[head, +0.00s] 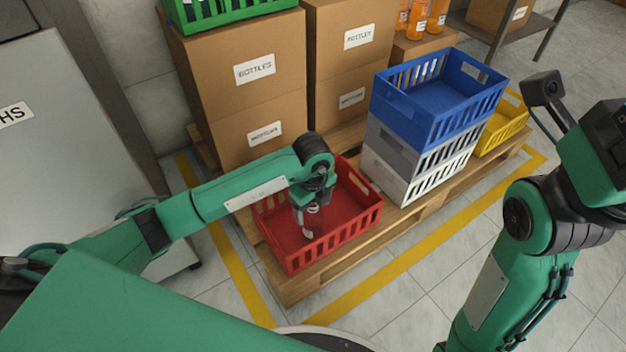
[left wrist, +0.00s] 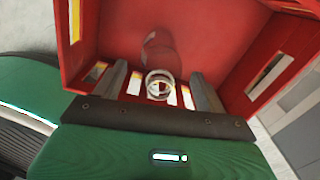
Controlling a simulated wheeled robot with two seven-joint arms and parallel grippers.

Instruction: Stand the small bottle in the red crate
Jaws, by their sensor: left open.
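The red crate (head: 340,249) sits at the near end of the pallet, and its walls also show in the left wrist view (left wrist: 75,60). My left gripper (head: 309,221) points down into the crate, with its two fingers apart in the left wrist view (left wrist: 160,88). The small bottle (left wrist: 160,82) shows between those fingers as a pale, clear ring seen from above. In the head view the bottle (head: 312,209) is partly hidden by the gripper. It looks upright, but I cannot tell whether its base touches the crate floor. My right gripper is out of view.
A blue crate (head: 437,117) is stacked on grey and white crates right of the red crate. A yellow crate (head: 503,125) stands behind them. Tall cardboard boxes (head: 240,80) rise behind the red crate. The wooden pallet (head: 330,288) has yellow floor lines around it.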

